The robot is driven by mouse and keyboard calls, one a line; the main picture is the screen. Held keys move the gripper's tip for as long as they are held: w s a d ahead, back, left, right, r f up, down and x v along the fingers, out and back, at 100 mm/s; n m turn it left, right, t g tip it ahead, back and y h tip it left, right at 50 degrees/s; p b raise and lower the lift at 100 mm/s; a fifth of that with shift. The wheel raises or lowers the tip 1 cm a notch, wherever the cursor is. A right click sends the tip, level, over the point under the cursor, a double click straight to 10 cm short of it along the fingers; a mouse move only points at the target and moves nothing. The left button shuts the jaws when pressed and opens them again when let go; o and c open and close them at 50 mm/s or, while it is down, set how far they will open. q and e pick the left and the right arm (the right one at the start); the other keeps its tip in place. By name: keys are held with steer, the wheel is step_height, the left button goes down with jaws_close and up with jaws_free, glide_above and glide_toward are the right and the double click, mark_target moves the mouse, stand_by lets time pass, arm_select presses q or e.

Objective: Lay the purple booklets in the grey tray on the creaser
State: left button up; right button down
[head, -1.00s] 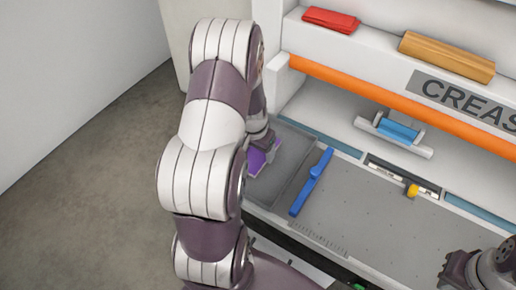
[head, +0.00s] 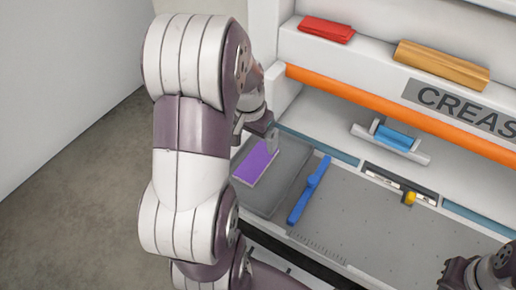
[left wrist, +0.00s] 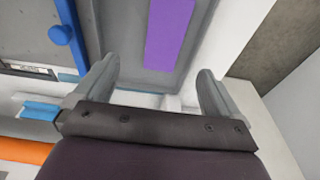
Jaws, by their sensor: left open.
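One purple booklet (head: 256,162) lies flat in the grey tray (head: 268,202) at the left end of the creaser (head: 400,210). The booklet also shows in the left wrist view (left wrist: 169,32), inside the tray (left wrist: 128,50). My left gripper (head: 258,136) is just above the tray's far end, partly hidden by my arm. In the left wrist view its two fingers (left wrist: 155,88) are apart with nothing held between them, and the booklet lies beyond the tips. My right arm shows at the bottom right corner; its fingers are not clearly seen.
A blue bar (head: 309,190) lies just right of the tray. A blue-handled fitting (head: 394,138) and a yellow knob (head: 409,198) sit farther right. A red cloth-like item (head: 326,29) and a tan block (head: 441,62) lie on the upper shelf, above an orange bar (head: 390,109).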

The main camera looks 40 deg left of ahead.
arm_select(q)
steer(key=s+d, duration=0.3)
steer(key=d, duration=0.5)
steer(key=s+d+f+m, duration=0.1)
steer(key=s+d, duration=0.2)
steer(key=d, duration=0.4)
steer(key=shift+s+d, duration=0.2)
steer(key=shift+d, duration=0.15)
steer(key=shift+s, duration=0.1)
